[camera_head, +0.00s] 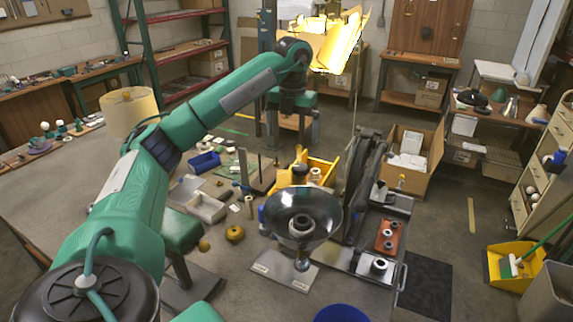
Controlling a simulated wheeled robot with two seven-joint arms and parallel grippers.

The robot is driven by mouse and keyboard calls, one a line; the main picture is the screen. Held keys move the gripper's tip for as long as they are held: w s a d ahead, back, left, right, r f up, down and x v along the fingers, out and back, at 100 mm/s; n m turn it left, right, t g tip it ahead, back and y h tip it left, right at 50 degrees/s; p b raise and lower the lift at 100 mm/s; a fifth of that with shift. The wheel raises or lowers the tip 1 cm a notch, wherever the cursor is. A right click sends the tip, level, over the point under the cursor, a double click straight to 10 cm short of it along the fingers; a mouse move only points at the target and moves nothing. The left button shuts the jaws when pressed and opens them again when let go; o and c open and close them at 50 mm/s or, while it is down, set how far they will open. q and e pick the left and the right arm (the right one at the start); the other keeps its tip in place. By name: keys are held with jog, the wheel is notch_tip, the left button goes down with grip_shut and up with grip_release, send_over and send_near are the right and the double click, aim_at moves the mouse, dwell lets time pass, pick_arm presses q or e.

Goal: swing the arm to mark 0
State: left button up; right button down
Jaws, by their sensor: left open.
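My left arm reaches in from the left and bends down at its dark wrist. My left gripper (297,142) hangs below that wrist, small and dark, open, with its fingertips hard to make out. A black bowl-shaped lamp shade (324,214) stands open side up in the middle of the bench, nearer to me than the gripper. A grey base plate (278,268) with a small metal post lies under and in front of it. A dark jointed arm-like part (367,178) stands upright to its right. I cannot make out mark 0. My right gripper is out of view.
A yellow bin (323,166) stands behind the shade. A grey tray with an orange block (389,235) is at right. A cardboard box (412,158) stands beyond.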

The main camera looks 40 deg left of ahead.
aim_at(293, 173)
pick_arm(q)
jog(key=f, duration=0.3)
jog(key=shift+w+d, duration=0.15)
jog(key=shift+d, duration=0.15)
jog(key=f, duration=0.1)
jog(key=f+p, duration=0.1)
jog(key=f, duration=0.3)
jog(key=shift+a+f, duration=0.15)
jog(key=shift+a, duration=0.1)
notch_tip(293, 173, down, 4)
jog(key=shift+r+p, duration=0.1)
jog(key=shift+p, duration=0.7)
jog(key=shift+f, duration=0.8)
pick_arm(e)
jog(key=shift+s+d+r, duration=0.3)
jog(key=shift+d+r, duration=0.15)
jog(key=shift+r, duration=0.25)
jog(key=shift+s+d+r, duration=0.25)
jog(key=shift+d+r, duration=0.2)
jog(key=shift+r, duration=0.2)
pick_arm(q)
jog(key=shift+c, duration=0.4)
